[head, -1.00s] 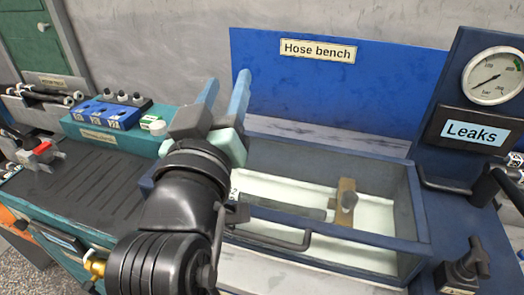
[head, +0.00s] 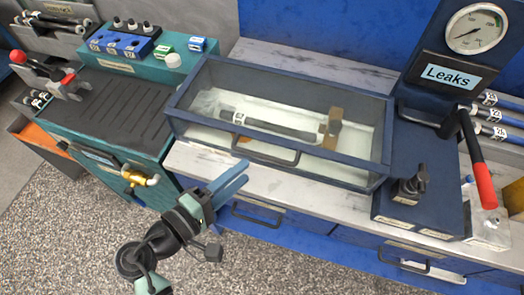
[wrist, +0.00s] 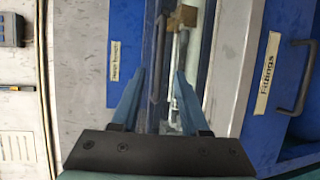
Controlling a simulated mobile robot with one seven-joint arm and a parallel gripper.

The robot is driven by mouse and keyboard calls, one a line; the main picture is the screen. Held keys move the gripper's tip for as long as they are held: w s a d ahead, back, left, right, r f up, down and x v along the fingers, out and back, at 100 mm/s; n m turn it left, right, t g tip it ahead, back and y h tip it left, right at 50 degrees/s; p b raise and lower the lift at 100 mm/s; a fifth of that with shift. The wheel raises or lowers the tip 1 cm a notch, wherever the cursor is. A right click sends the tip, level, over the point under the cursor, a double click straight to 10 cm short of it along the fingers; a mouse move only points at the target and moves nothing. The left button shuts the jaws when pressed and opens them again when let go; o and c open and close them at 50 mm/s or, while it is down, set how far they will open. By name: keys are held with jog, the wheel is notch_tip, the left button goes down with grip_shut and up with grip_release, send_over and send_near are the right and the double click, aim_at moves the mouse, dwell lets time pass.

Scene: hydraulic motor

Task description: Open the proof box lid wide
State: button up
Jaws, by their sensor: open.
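The proof box (head: 178,120) is a dark blue box on the bench with a clear lid (head: 290,95) in a blue frame. The lid looks shut. A dark bar handle (head: 265,158) runs along its front side. A dark hose with a white label (head: 268,127) and a brown block (head: 331,130) show inside through the glass. My gripper (head: 243,172) is open and empty, low in front of the box, with its fingers pointing toward the handle. In the wrist view the handle (wrist: 159,55) appears ahead, between the lines of the two fingers, apart from them.
A gauge panel marked Leaks (head: 447,75) and a red-handled lever (head: 480,170) stand right of the box. A teal unit with a ribbed black top (head: 115,110) stands to the left. Drawers with handles (head: 258,218) lie below the bench edge. The floor in front is clear.

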aim_at(262, 155)
jog(key=x, duration=0.7)
jog(key=shift+w+d, duration=0.2)
jog(key=shift+w, duration=0.1)
grip_shut()
dwell(1.0)
